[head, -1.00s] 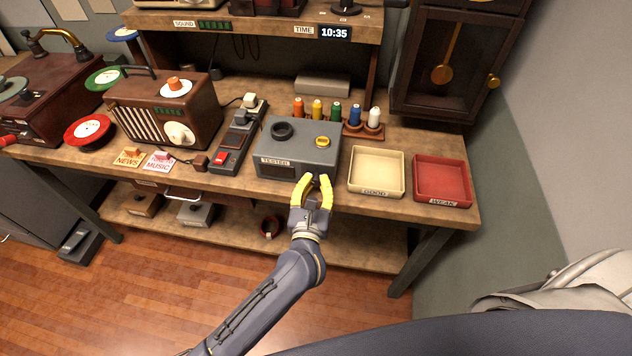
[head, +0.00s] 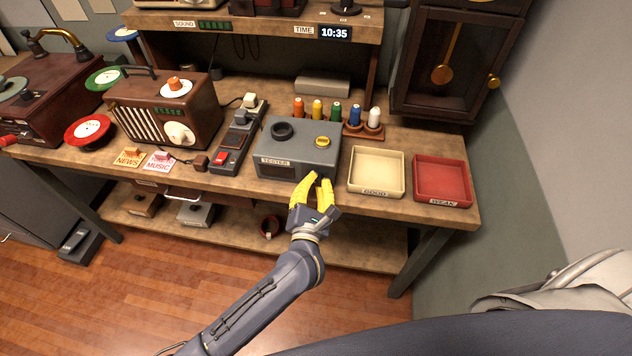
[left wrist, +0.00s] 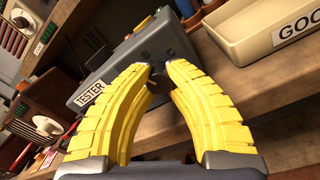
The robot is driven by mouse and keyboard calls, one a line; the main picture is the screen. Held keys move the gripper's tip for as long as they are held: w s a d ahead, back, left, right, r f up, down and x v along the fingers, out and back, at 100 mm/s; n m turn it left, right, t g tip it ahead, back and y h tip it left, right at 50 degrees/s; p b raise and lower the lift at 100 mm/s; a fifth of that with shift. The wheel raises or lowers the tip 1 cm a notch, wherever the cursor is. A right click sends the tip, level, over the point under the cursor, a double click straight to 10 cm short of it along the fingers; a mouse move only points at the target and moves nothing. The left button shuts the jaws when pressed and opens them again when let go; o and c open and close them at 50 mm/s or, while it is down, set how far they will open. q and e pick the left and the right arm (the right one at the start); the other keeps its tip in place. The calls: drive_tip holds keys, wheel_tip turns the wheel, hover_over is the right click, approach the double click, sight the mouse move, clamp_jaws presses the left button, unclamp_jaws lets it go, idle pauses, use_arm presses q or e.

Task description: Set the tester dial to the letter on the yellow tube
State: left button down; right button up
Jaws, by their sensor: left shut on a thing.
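The grey tester box (head: 298,150) stands near the bench's front edge; its TESTER label also shows in the left wrist view (left wrist: 90,93). My left gripper (head: 318,177) is at the lower right of the box's front. In the left wrist view its yellow fingers (left wrist: 157,76) are closed around a small dark dial (left wrist: 157,84), mostly hidden between the tips. Faint letters show on the box face just above it; which one the dial points to is hidden. The yellow tube (head: 317,110) stands behind the box in a row. Its letter is too small to read. My right gripper is not in view.
Orange, green, blue and white tubes stand beside the yellow one. A cream GOOD tray (head: 376,193) and a red WEAK tray (head: 442,202) sit to the right. A dark switch strip (head: 236,140) and a brown radio (head: 165,110) are to the left.

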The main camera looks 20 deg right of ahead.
use_arm(q)
drive_tip(key=shift+f, duration=0.25)
drive_tip(key=c, duration=1.1)
unclamp_jaws()
drive_tip(key=shift+r, duration=0.15)
drive_tip(key=v, duration=1.2)
